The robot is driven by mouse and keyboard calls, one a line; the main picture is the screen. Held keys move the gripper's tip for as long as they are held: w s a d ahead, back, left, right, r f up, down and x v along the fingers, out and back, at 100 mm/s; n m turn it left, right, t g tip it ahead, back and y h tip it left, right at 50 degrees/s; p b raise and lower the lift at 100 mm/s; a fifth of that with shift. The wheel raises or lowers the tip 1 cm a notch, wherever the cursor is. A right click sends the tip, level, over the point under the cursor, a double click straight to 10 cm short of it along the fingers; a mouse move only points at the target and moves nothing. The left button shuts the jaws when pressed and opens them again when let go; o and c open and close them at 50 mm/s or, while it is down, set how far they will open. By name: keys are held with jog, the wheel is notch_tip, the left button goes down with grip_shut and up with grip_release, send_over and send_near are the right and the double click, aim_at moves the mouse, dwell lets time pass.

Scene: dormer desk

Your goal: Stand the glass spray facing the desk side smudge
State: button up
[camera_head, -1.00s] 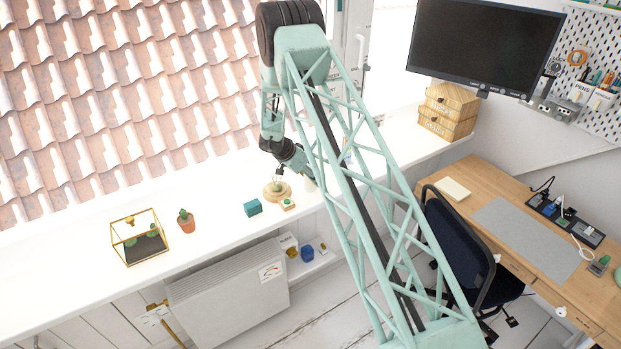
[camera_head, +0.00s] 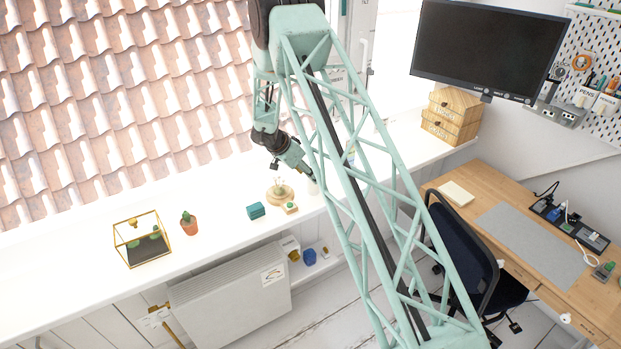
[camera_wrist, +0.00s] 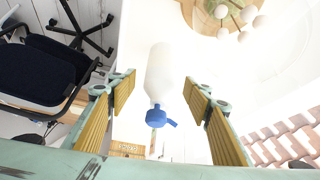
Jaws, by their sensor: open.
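The glass spray, a white bottle (camera_wrist: 160,75) with a blue spray head (camera_wrist: 166,115), shows in the wrist view between the two fingers of my gripper (camera_wrist: 159,84). The fingers are open, with a gap on both sides of the bottle. The blue nozzle points toward the lower right of that picture. In the head view my gripper (camera_head: 309,172) is over the white sill, largely behind my arm, and the white bottle (camera_head: 313,187) shows only in part. I cannot make out a smudge in either view.
A round wooden base with a small plant (camera_head: 280,190), a teal box (camera_head: 256,211) and a potted cactus (camera_head: 189,222) stand on the sill (camera_head: 215,235), left of the bottle. A gold-framed terrarium (camera_head: 142,240) is further left. The desk (camera_head: 460,210) and chair (camera_head: 470,255) are at right.

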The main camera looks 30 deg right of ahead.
jog(key=shift+v, duration=2.65)
jog(key=shift+r, duration=0.1)
